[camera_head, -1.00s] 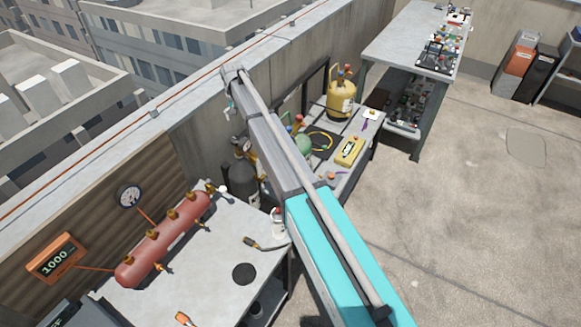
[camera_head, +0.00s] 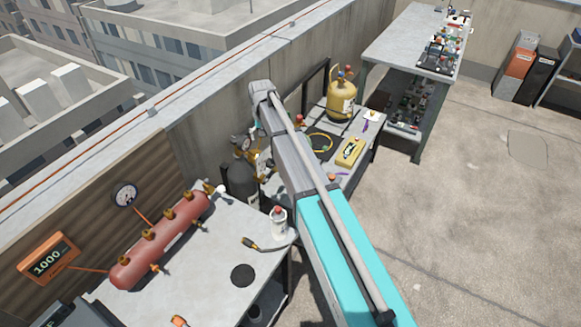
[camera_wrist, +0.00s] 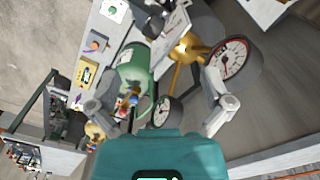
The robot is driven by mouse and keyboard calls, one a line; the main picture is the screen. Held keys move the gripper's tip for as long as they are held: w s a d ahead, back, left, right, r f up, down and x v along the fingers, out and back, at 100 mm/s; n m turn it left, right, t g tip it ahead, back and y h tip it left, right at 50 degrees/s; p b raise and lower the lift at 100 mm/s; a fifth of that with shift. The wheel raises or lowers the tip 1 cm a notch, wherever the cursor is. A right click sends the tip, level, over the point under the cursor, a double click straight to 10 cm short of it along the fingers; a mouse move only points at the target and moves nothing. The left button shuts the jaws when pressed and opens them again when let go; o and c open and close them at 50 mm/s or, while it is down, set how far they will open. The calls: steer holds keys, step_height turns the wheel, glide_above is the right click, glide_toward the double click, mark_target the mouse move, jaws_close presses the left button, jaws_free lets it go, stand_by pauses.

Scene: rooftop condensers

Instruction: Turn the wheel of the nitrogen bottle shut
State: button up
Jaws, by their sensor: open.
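A dark grey bottle (camera_head: 242,180) stands between the benches in the head view, with brass fittings and gauges at its top; it looks like the nitrogen bottle. In the wrist view, a brass regulator (camera_wrist: 185,50) shows with one gauge (camera_wrist: 234,58) at its right and another gauge (camera_wrist: 162,112) below. I cannot clearly pick out the wheel. My gripper (camera_wrist: 160,88) is open, its fingers spread left and right below the regulator in the picture, with no object held. My arm hides part of the area beside the bottle in the head view.
A green cylinder (camera_wrist: 134,66) lies close to my left finger in the wrist view. A yellow cylinder (camera_head: 341,98) and a yellow meter (camera_head: 349,151) are on the bench. A red manifold (camera_head: 160,240) sits on the near bench. The floor at right is mostly clear.

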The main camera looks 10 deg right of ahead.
steer(key=s+d+f+b, duration=0.3)
steer(key=s+d, duration=0.5)
steer(key=s, duration=0.3)
steer(key=shift+s+f, duration=0.25)
steer(key=shift+s, duration=0.05)
steer(key=s+d+f+b, duration=0.2)
steer(key=s+d, duration=0.1)
steer(key=s, duration=0.5)
steer(key=s+d+f+b, duration=0.3)
steer(key=s+d, duration=0.1)
steer(key=s, duration=0.5)
steer(key=shift+d, duration=0.25)
steer(key=c, duration=0.6)
steer(key=shift+a, duration=0.15)
